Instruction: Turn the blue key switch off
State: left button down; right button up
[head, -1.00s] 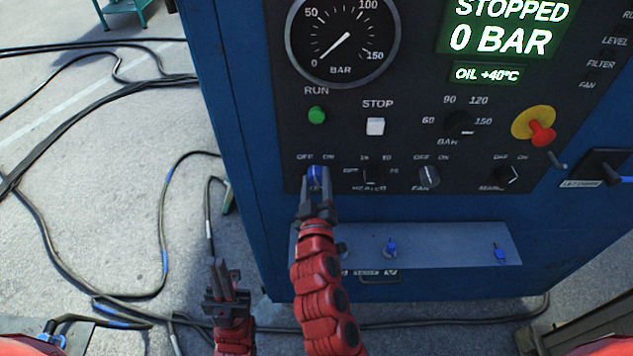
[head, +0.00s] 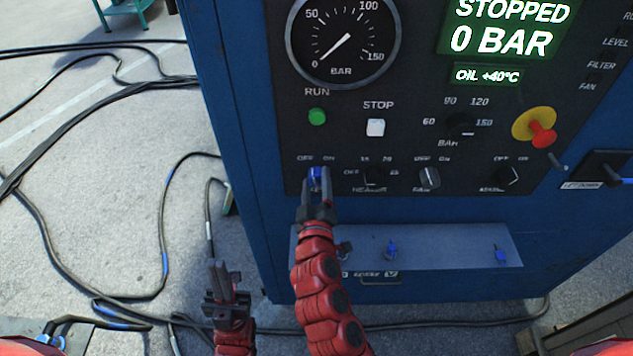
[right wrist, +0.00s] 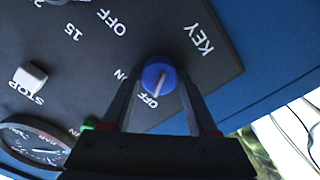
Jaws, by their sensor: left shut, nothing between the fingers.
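The blue key switch (head: 315,176) is at the lower left of the panel, under OFF and ON labels. In the right wrist view, the blue knob (right wrist: 156,74) has a pale mark pointing toward the OFF label. My right gripper (head: 317,184) is at the knob, with its fingers on either side. In the right wrist view, the fingers look open, with small gaps beside the knob. My left gripper (head: 223,268) is shut and empty, low and to the left of the cabinet. Part of the KEY label is hidden by my right gripper in the head view.
To the right are the heater knob (head: 374,175), the fan knob (head: 429,178) and another rotary switch (head: 508,176). The green run button (head: 317,117) and white stop button (head: 375,127) are above. A shelf (head: 440,247) juts out below. Black cables (head: 165,235) lie on the floor.

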jog(key=shift+o, duration=1.3)
jog(key=shift+s, duration=0.4)
jog(key=s, duration=1.6)
jog(key=shift+s+p, duration=0.3)
jog(key=shift+p, duration=0.15)
